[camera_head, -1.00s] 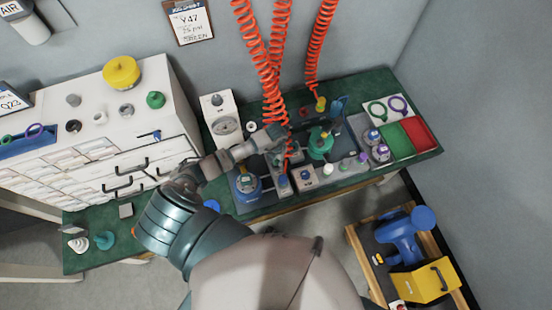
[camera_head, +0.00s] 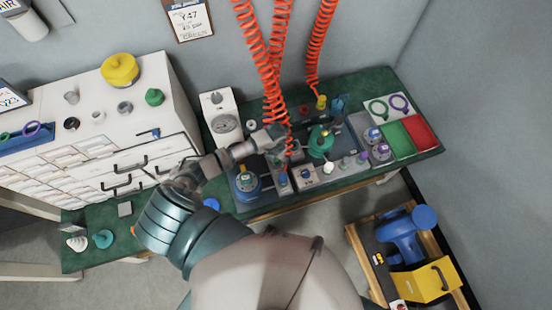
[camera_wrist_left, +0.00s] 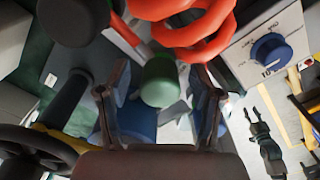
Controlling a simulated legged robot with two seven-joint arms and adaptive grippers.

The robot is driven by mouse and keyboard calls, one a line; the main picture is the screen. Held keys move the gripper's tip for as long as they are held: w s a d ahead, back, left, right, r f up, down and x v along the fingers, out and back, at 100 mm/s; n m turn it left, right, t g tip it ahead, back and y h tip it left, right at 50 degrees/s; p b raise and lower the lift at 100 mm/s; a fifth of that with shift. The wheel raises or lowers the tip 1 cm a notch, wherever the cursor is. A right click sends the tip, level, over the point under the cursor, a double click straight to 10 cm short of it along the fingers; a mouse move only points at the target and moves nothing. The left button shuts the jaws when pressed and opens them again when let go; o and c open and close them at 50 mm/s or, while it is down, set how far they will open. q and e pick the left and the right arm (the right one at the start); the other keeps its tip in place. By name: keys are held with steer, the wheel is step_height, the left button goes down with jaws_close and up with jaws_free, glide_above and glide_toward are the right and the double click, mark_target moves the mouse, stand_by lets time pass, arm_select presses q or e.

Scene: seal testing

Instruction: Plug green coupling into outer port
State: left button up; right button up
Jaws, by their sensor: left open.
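The green coupling (camera_wrist_left: 160,82) shows in the left wrist view, below the orange-red coiled hose (camera_wrist_left: 190,22). My left gripper (camera_wrist_left: 160,98) is open, with one finger on each side of the coupling and a visible gap on both sides. In the head view my left gripper (camera_head: 276,136) is over the crowded fixture on the bench, by the hanging hoses, and the coupling cannot be picked out there. I cannot tell which fitting is the outer port. A black two-pronged shape (camera_wrist_left: 262,125), perhaps my right gripper, is low at the right of the wrist view.
A box with a blue knob (camera_wrist_left: 270,52) is close on the right in the wrist view. A green valve-like part (camera_head: 320,142) stands right of my gripper. Green and red trays (camera_head: 419,133) lie at the bench's right. A gauge box (camera_head: 224,124) stands behind my arm.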

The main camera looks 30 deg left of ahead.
arm_select(q)
step_height(320, 180, up, 12)
stand_by(0.5)
steer(key=shift+f, duration=0.1)
stand_by(0.4)
